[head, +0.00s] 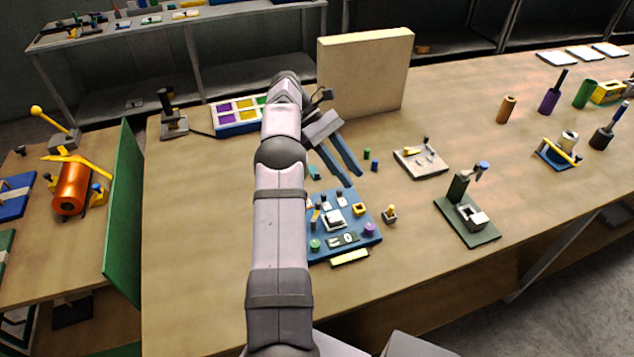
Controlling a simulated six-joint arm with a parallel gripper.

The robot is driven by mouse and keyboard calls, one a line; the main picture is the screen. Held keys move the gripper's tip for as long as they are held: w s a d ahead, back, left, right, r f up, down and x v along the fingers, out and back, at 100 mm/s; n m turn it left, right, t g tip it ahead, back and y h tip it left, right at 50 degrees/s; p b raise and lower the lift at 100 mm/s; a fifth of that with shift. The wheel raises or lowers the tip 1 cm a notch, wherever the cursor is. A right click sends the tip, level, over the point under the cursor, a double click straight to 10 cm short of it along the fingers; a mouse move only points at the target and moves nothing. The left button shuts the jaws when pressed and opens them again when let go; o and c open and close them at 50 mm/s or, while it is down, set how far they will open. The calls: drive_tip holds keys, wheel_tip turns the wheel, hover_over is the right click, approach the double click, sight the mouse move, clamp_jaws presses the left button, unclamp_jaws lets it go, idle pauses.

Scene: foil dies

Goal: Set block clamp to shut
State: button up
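My arm hides the board's left edge.
A tall beige panel (365,75) stands behind the gripper. A pale plate with small parts (420,160) and a green-based press (468,215) stand to the right. A green upright panel (124,215) edges the left side.

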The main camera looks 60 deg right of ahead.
sight(318, 202)
drive_tip(key=w+f+m+t, duration=0.4)
drive_tip(key=w+f+t, duration=0.1)
drive_tip(key=w, duration=0.5)
drive_tip(key=shift+w+f+t, duration=0.15)
drive_tip(key=shift+f+t, duration=0.1)
drive_tip(key=shift+t, duration=0.25)
drive_tip(key=shift+f, duration=0.1)
drive_tip(key=shift+p+x, duration=0.85)
drive_tip(key=shift+x, duration=2.75)
clamp_jaws()
